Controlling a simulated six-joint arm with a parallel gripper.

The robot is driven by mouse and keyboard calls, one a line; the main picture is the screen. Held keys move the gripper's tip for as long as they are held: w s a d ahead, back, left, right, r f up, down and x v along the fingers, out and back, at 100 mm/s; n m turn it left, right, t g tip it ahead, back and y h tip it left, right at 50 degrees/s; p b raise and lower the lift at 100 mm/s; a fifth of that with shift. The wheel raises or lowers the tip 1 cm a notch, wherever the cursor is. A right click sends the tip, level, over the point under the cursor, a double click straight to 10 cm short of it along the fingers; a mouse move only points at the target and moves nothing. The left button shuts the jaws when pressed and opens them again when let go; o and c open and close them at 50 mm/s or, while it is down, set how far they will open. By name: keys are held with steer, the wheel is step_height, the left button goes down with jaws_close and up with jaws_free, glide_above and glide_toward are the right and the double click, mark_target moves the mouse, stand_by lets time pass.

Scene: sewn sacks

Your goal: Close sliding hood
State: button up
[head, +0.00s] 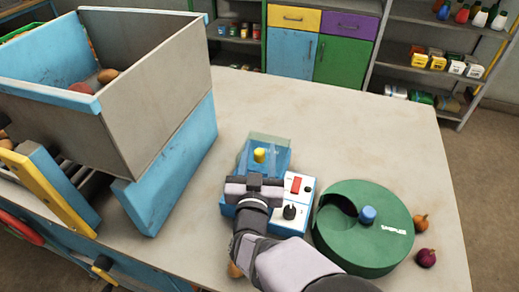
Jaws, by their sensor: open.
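A small blue and white machine (293,206) stands on the table, with a red switch and a black dial on its white panel. A see-through bluish hood (274,142) is at its far side, with a yellow knob (260,155) in front of or inside it; I cannot tell which. My gripper (254,184) is over the near left part of the machine, just short of the yellow knob. It is open and holds nothing that I can see. My arm and gripper hide part of the machine and the hood's near edge, so I cannot tell how far the hood is slid.
A green round sampler (352,245) with a blue knob stands close on the right, beside two onions (426,257). A large grey and blue hopper (130,110) rises on the left. The table (340,130) is clear behind the machine. Cabinets and shelves stand beyond.

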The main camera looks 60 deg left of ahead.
steer(key=shift+a, duration=0.1)
jaws_close()
steer(key=shift+s+v, duration=0.3)
steer(key=shift+v, duration=1.45)
jaws_free()
steer(key=shift+a, duration=0.25)
steer(key=shift+r, duration=0.1)
step_height(320, 180, up, 10)
steer(key=b, duration=0.1)
steer(key=shift+b, duration=0.3)
